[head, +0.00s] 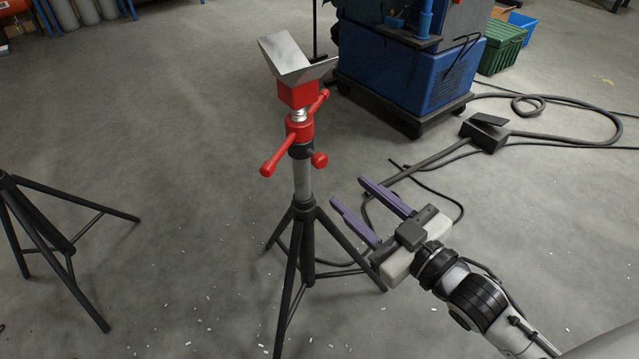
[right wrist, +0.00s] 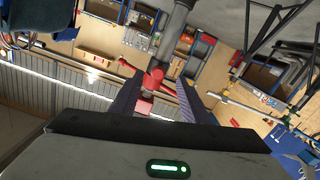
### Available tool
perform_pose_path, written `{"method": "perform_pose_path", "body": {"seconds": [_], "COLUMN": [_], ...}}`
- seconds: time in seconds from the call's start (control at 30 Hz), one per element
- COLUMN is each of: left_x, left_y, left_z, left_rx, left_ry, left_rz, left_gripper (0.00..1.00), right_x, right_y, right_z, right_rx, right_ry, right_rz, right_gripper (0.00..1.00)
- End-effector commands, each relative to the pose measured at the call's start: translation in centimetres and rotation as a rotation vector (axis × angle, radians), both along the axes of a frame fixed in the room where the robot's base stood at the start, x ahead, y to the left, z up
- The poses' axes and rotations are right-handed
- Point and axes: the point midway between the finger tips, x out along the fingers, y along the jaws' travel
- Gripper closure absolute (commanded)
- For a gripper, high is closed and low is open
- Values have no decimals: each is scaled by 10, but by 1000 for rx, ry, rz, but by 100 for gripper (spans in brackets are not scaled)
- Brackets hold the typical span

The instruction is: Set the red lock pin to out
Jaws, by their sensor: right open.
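A pipe stand has a grey V-shaped head (head: 290,60), a red collar with long red handles (head: 299,128) and a black tripod base. A short red knob, which looks like the lock pin (head: 319,160), sticks out from the post just below the collar, on the right side. My right gripper (head: 348,191) is open and empty, to the right of and below the knob, apart from it, with its purple fingers pointing up and left. In the right wrist view, red stand parts (right wrist: 155,77) show between the fingertips. My left gripper is not in view.
A blue machine on wheels (head: 410,75) stands behind. A foot pedal (head: 484,132) and dark cables lie on the floor at right. Another black tripod (head: 45,235) stands at left. A green crate (head: 503,47) is at the back right. Floor between the tripods is clear.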

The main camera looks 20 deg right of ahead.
Motion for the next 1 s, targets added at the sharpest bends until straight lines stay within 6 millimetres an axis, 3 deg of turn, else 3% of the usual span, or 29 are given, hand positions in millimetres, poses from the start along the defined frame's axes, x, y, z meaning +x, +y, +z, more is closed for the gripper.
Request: {"method": "perform_pose_path", "body": {"seconds": [0.03,0.27,0.7,1.0], "left_x": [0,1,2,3], "left_y": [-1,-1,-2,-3], "left_z": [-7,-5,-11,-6], "left_rx": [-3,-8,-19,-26], "left_ry": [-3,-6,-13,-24], "left_rz": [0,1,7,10], "left_gripper": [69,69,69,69], "right_x": [3,21,87,100], "right_y": [1,8,32,37], "right_z": [2,15,13,13], "right_rx": [-5,-6,-6,-8], "right_ry": [-32,-63,-59,-55], "right_rz": [12,22,20,21], "right_gripper": [58,58,58,58]}}
